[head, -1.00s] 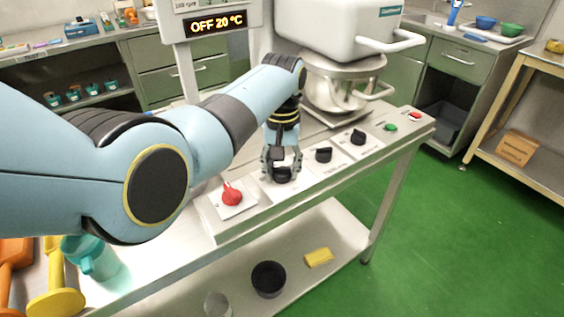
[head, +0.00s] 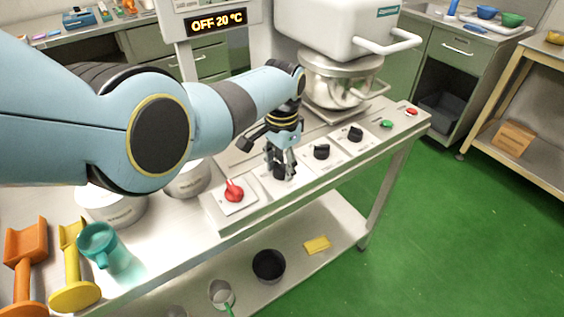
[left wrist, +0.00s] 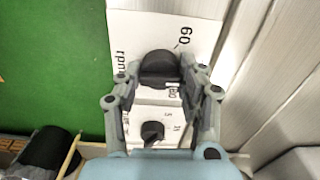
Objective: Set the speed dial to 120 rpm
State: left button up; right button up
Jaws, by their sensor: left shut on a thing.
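The speed dial is a black knob (left wrist: 160,68) on a white plate in the left wrist view, with 60, rpm and a partly covered number around it. My left gripper (head: 283,172) points down over the panel, its fingers shut on this knob; in the left wrist view the fingertips (left wrist: 160,82) are on its two sides. In the head view the fingers mostly hide the knob (head: 279,171). Its pointer is too covered to read. My right gripper is not in view.
Along the panel sit a red knob (head: 234,190), two black knobs (head: 321,151) (head: 355,134), a green button (head: 386,124) and a red button (head: 411,111). The steel kettle (head: 338,84) stands behind.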

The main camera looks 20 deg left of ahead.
aim_at(282, 165)
pick_arm(q)
jog(key=shift+w+m, duration=0.1)
jog(key=shift+m, duration=0.3)
jog(key=o, duration=1.1)
jog(key=shift+c, duration=0.2)
jog(key=shift+o, duration=0.4)
notch_tip(282, 165, up, 12)
